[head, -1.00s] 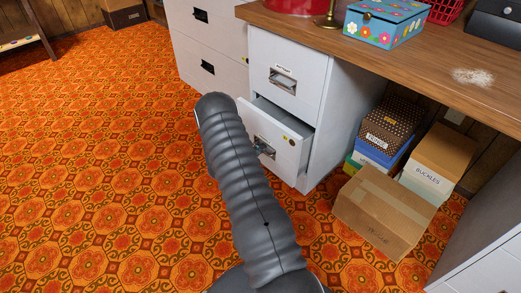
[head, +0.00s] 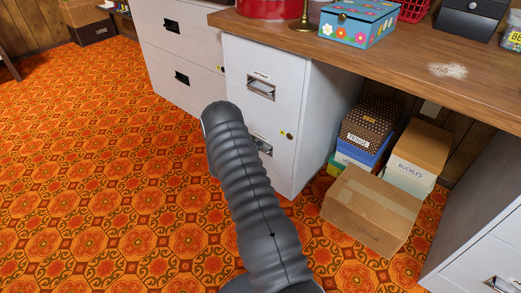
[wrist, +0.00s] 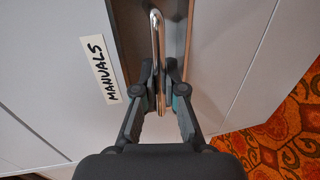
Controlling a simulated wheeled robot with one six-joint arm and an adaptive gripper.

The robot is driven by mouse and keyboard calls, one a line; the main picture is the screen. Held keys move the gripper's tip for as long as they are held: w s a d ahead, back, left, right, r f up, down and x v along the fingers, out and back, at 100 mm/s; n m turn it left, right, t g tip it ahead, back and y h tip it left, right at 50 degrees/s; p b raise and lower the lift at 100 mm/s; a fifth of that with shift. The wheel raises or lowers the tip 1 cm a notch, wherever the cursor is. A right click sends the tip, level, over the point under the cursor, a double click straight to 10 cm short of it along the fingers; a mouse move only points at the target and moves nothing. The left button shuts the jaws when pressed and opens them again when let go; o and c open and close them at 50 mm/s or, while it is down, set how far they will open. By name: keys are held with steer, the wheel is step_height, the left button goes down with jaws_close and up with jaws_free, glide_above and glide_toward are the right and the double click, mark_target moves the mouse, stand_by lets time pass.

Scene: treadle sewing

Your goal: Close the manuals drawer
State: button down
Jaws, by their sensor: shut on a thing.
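The manuals drawer (head: 280,168) is the lower drawer of the light grey cabinet under the wooden counter. Its front looks flush with the cabinet, with no open gap in sight, though my arm hides its left part. In the wrist view the "MANUALS" label (wrist: 105,69) is beside the metal handle (wrist: 158,35). My gripper (wrist: 160,82) is shut on this handle. In the head view my arm mostly hides the gripper; part of the handle (head: 263,148) shows beside it.
The upper drawer (head: 261,88) looks shut. A larger grey cabinet (head: 180,50) stands to the left. A cardboard box (head: 368,210) and stacked boxes (head: 368,120) sit under the counter (head: 400,70) to the right. The patterned carpet at left is clear.

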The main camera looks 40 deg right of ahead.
steer(key=shift+d, duration=0.15)
steer(key=c, duration=1.5)
jaws_free()
steer(key=shift+d, duration=0.2)
steer(key=shift+a, duration=0.1)
steer(key=shift+a, duration=0.1)
steer(key=shift+a+r, duration=0.1)
steer(key=shift+a, duration=0.4)
steer(key=v, duration=1.1)
steer(key=shift+d, duration=0.1)
